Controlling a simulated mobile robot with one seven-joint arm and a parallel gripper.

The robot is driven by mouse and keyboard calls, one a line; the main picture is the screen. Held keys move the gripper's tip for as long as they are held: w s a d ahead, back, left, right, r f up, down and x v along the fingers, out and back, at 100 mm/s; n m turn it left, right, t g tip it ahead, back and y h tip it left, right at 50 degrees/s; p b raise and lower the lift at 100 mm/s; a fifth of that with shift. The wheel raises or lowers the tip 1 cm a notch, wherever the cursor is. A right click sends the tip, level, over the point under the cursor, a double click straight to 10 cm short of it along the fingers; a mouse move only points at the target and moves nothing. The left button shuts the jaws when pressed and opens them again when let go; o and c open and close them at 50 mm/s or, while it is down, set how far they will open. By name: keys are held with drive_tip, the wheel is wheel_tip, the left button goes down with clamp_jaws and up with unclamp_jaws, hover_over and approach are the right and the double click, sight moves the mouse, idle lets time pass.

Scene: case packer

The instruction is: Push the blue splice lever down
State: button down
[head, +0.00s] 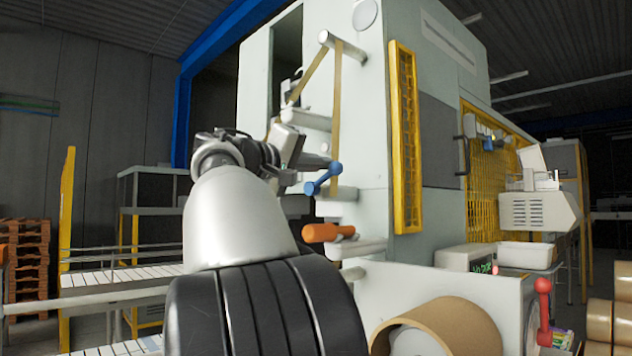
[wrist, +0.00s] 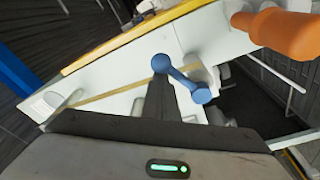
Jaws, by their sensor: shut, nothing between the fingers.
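The blue splice lever (head: 322,181) is on the pale front of the machine in the head view. It is a short bar with a round knob at each end, tilted so its right end is higher. It also shows in the wrist view (wrist: 181,79), just beyond my fingertips. My gripper (head: 318,162) is shut and empty, at the lever's height and close to its upper knob. In the wrist view, the dark shut fingers (wrist: 160,82) point at the left knob. I cannot tell whether they touch it.
An orange handle (head: 328,232) sticks out below the lever and shows large in the wrist view (wrist: 280,33). A tan web (head: 337,120) runs down from a roller above. A cardboard roll (head: 446,322) and a red lever (head: 543,305) are lower right.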

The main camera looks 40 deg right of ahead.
sight(331, 174)
drive_tip(key=f+m+b, duration=0.1)
drive_tip(key=m+b, duration=0.1)
drive_tip(key=s+f+m+b, duration=0.1)
drive_tip(key=m+b, duration=0.1)
drive_tip(key=shift+s+f+h+b, duration=0.15)
drive_tip(key=shift+h+b, duration=0.15)
drive_tip(key=shift+s+f+b, duration=0.1)
drive_tip(key=shift+f+b, duration=0.05)
drive_tip(key=shift+b, duration=0.2)
drive_tip(key=shift+f, duration=0.1)
drive_tip(key=shift+d, duration=0.1)
